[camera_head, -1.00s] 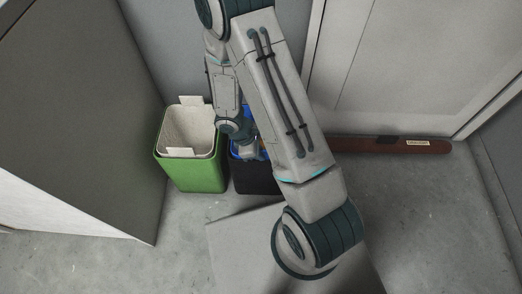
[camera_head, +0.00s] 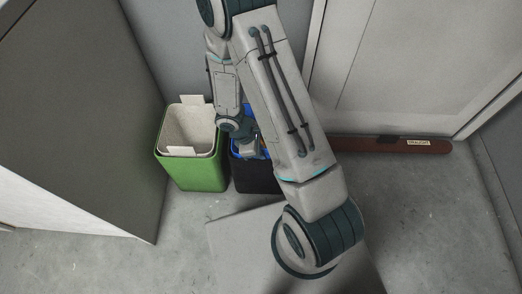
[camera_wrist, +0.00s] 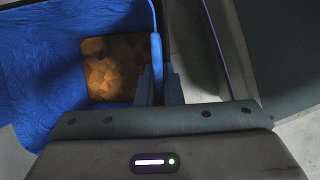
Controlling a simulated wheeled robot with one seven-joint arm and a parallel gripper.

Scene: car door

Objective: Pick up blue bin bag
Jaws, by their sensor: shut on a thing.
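The blue bin bag (camera_wrist: 40,70) lines a dark bin (camera_head: 254,178) on the floor and fills the left of the wrist view. A little of its blue also shows in the head view (camera_head: 235,149), mostly hidden by my arm. Brown-orange contents (camera_wrist: 112,68) show at the bottom of the bag. My gripper (camera_wrist: 158,78) is shut on the bag's edge at the bin's rim, with a blue fold standing between its fingers. In the head view my gripper (camera_head: 250,147) is over the dark bin, partly covered by the arm.
A green bin (camera_head: 195,175) with a white liner (camera_head: 188,128) stands just left of the dark bin. A grey panel (camera_head: 80,110) stands at the left. A reddish-brown bar (camera_head: 390,146) lies along the wall at the right. The floor at the right is clear.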

